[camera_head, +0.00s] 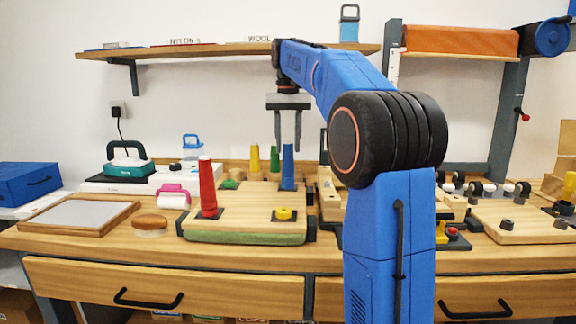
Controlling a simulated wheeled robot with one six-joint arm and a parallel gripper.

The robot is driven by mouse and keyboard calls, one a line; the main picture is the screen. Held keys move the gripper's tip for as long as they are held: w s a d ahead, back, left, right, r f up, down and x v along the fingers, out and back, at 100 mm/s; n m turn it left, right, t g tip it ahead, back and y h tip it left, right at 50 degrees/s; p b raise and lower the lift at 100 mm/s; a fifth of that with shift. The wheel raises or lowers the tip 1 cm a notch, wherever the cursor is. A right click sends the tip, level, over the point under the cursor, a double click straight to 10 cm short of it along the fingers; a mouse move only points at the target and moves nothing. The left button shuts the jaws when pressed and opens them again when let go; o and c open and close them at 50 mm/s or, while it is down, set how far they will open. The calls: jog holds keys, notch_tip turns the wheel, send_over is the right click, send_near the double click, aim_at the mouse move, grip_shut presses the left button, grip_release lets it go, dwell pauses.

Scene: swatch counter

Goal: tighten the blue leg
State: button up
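The blue leg (288,170) stands upright on a dark square plate at the back right of a wooden board (250,205). My gripper (288,145) points straight down above it, its two fingers apart. In the picture the fingertips flank the top of the leg, with a gap showing beside it. I cannot tell whether they touch it or how they line up in depth. A red leg (207,185) stands at the board's front left. A yellow leg (255,160) and a green leg (274,158) stand towards the back.
A yellow round piece (284,214) sits on a dark plate at the board's front right. A wall shelf (210,52) is behind my gripper. A framed grey panel (80,215) and a brown oval-topped piece (150,224) lie left. My arm hides part of the counter right of the board.

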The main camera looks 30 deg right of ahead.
jog(key=n, duration=0.7)
jog(key=shift+n, duration=0.4)
jog(key=n, duration=0.7)
jog(key=c, duration=0.8)
jog(key=shift+m, duration=2.6)
